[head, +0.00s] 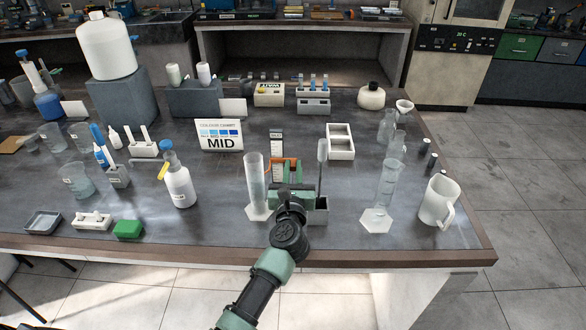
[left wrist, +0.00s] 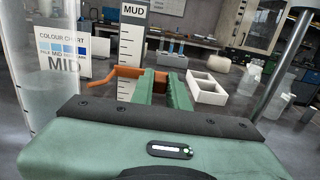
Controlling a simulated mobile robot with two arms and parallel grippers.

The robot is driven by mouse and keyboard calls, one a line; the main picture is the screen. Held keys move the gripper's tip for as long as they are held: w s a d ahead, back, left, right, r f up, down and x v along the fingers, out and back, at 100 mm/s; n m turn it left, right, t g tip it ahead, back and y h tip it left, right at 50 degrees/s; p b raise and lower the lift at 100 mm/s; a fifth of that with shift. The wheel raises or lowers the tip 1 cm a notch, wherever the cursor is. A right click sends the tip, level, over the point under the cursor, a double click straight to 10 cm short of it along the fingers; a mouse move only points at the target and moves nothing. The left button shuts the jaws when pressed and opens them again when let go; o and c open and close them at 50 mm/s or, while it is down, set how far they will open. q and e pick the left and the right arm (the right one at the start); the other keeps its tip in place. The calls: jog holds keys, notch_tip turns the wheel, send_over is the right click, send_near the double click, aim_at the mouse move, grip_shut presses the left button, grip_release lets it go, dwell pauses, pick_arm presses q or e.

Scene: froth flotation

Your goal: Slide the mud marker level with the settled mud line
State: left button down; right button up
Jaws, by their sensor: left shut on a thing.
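The mud scale, a white upright ruler headed MUD (left wrist: 133,42), stands just beyond my left gripper (left wrist: 162,76). It also shows in the head view (head: 277,142). The orange mud marker (left wrist: 126,73) sits across the scale, with an arm reaching left towards the tall clear cylinder (left wrist: 40,85). My left gripper (head: 288,170) is shut on the marker's right-hand part, which its green fingers partly hide. The cylinder (head: 256,182) stands left of the gripper and holds pale, cloudy contents. I cannot tell the exact mud line. My right gripper is not in view.
A grey holder with a rod (head: 321,165) stands close right of my gripper. A colour chart reading MID (head: 219,134) is behind left, and a white divided tray (head: 340,142) behind right. Another cylinder (head: 385,185) and a white jug (head: 438,200) stand right.

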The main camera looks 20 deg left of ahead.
pick_arm(q)
jog(key=c, duration=1.4)
grip_release()
jog(key=shift+o, duration=0.2)
jog(key=shift+s, duration=0.1)
jog(key=shift+s+d+f, duration=0.15)
jog(key=shift+s, duration=0.2)
jog(key=b+v, duration=0.1)
jog(key=v, duration=0.6)
